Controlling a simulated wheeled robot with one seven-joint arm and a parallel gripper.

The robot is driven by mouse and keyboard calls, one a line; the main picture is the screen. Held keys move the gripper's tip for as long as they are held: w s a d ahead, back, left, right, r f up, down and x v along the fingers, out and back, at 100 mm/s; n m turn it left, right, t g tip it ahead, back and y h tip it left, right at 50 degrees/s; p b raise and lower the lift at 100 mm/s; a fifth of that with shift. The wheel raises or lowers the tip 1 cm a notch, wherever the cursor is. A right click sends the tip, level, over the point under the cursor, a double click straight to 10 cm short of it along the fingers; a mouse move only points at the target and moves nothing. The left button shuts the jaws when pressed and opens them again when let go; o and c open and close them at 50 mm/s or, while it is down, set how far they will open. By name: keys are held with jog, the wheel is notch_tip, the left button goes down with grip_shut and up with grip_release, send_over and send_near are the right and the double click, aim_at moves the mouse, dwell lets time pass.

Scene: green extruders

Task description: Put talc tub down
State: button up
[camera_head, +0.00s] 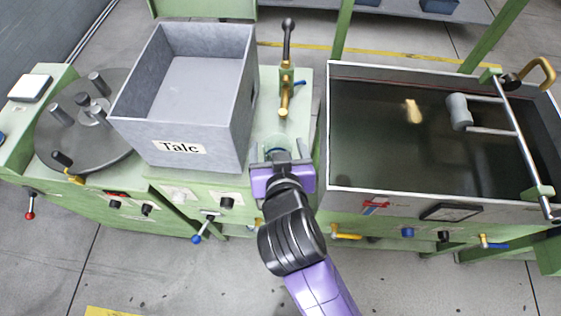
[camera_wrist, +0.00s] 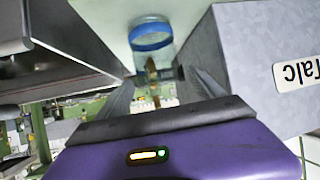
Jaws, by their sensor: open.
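The talc tub (camera_head: 181,138) is a grey open-topped box with a "Talc" label on its front. It stands upright on the green machine bench, left of my gripper, and looks empty inside. In the wrist view the tub (camera_wrist: 252,95) fills the right side, with its label upside down. My gripper (camera_head: 281,157) is open beside the tub's right wall, apart from its label face. A small clear jar with a blue ring (camera_wrist: 152,36) stands just beyond the fingertips. The jaws in the wrist view (camera_wrist: 160,85) hold nothing I can make out.
A brass valve with a black lever (camera_head: 286,85) stands behind my gripper. A large metal tank of dark liquid (camera_head: 400,196) lies to the right. A round grey plate with pegs (camera_head: 45,130) is left of the tub. Little free bench shows between tub and tank.

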jog(key=v, duration=0.8)
jog(key=s+d+f, duration=0.7)
jog(key=s+d, duration=0.2)
jog(key=d, duration=0.2)
jog(key=s+d+r+m+t+h, duration=0.1)
jog(key=s+d+r, duration=0.1)
jog(key=s+d, duration=0.3)
jog(key=s+d+r+t+h, duration=0.1)
jog(key=s+d+r, duration=0.2)
jog(key=s, duration=0.6)
jog(key=d, duration=0.2)
jog(key=shift+d+r+m+t, duration=0.15)
jog(key=shift+d+m+t, duration=0.15)
jog(key=shift+m+t, duration=0.1)
jog(key=shift+s, duration=0.1)
